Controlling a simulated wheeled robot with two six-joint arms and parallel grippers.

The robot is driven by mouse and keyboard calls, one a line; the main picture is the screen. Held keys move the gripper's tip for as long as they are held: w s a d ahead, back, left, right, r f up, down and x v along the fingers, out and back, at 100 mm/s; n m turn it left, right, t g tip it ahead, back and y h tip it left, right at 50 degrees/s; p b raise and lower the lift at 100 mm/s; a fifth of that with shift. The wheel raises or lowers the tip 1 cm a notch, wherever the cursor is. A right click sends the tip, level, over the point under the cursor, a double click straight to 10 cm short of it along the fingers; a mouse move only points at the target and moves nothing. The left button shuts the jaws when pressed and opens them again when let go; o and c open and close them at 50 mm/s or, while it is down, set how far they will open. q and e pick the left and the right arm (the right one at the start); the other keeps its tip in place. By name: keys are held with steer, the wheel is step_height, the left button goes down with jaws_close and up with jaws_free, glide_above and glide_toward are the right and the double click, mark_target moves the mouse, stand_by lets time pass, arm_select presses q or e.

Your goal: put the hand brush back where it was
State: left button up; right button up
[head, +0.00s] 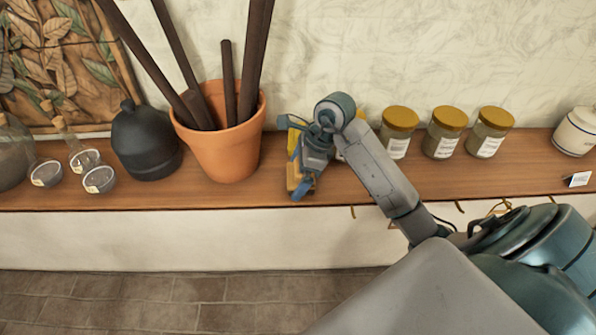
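A yellow and tan object that looks like the hand brush (292,174) is on the wooden shelf, just right of the terracotta pot. Most of it is hidden by my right gripper (302,168), which is over it from above and the right. Blue finger parts show at the gripper's front, against or just above the brush. I cannot tell whether the fingers are closed on it, or whether it touches the shelf. My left gripper is out of view.
The terracotta pot (226,150) with dark rods stands close left of my gripper. A black vessel (145,142) and small glass dishes (99,179) are further left. Gold-lidded jars (445,134) stand to the right, behind my arm. The shelf's front edge is near the brush.

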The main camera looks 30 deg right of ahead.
steer(key=shift+r, duration=0.1)
steer(key=shift+r, duration=0.15)
steer(key=b+v, duration=0.3)
steer(key=v, duration=0.8)
steer(key=shift+r, duration=0.4)
steer(key=shift+s, duration=0.15)
